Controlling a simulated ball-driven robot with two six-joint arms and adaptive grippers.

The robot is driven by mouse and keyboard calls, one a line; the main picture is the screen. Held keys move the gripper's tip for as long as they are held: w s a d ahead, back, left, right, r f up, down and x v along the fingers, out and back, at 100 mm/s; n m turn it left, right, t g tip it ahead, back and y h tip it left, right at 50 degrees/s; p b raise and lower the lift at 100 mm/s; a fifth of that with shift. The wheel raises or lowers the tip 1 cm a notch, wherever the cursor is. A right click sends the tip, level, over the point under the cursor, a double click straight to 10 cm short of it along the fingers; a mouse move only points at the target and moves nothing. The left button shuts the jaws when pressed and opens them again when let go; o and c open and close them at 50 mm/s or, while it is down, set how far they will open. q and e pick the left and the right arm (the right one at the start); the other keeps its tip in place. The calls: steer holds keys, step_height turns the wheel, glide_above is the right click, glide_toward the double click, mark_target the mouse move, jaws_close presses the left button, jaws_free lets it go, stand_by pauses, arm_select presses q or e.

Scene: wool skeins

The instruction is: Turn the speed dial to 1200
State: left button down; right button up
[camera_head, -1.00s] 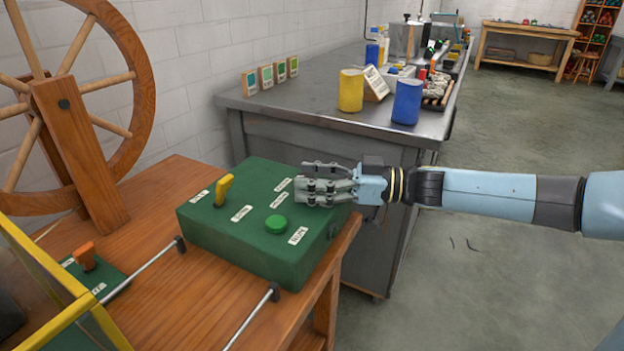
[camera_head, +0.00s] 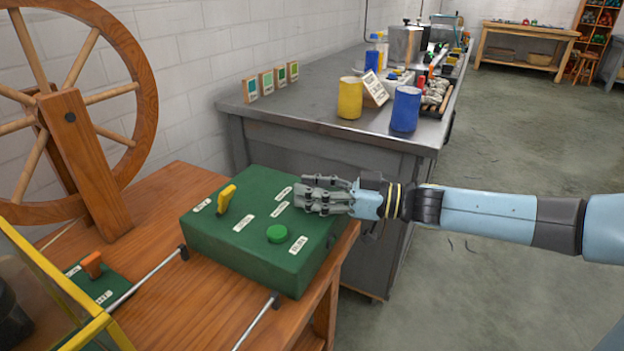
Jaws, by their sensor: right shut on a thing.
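The green control box (camera_head: 225,235) sits on the wooden table in the middle of the view. It has a yellow lever or knob (camera_head: 227,198), a round green button (camera_head: 277,233) and several small white labels, too small to read. My right gripper (camera_head: 308,194) reaches in level from the right over the box's far right part, among labels. It is shut on what seems to be the speed dial, which its fingers hide. I cannot read the dial's setting. My left gripper is out of view.
A spinning wheel (camera_head: 142,125) stands at the left. A small green panel with an orange switch (camera_head: 92,264) and a yellow-edged case (camera_head: 60,270) are at the lower left. Behind, a metal bench (camera_head: 300,110) carries yellow (camera_head: 349,100) and blue (camera_head: 405,108) cylinders.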

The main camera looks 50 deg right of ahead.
steer(key=m+h+p, duration=0.2)
steer(key=h+p, duration=0.1)
steer(key=m+t+h+p, duration=0.1)
steer(key=m+h+p, duration=0.1)
steer(key=h+p, duration=0.1)
steer(key=m+t+h+p, duration=0.1)
steer(key=m+h+p, duration=0.1)
steer(key=h+p, duration=0.1)
steer(key=shift+a+r+m+h, duration=0.2)
steer(key=shift+a+m+h, duration=0.1)
steer(key=shift+a+h, duration=0.15)
steer(key=shift+s+f+m+h+p, duration=0.1)
steer(key=shift+f+m+h+p, duration=0.1)
steer(key=shift+m+h+p, duration=1.4)
steer(key=shift+n+h, duration=0.25)
steer(key=shift+n, duration=0.15)
steer(key=o, duration=1.1)
steer(key=shift+o, duration=0.2)
steer(key=v, duration=1.2)
steer(key=shift+a, duration=0.1)
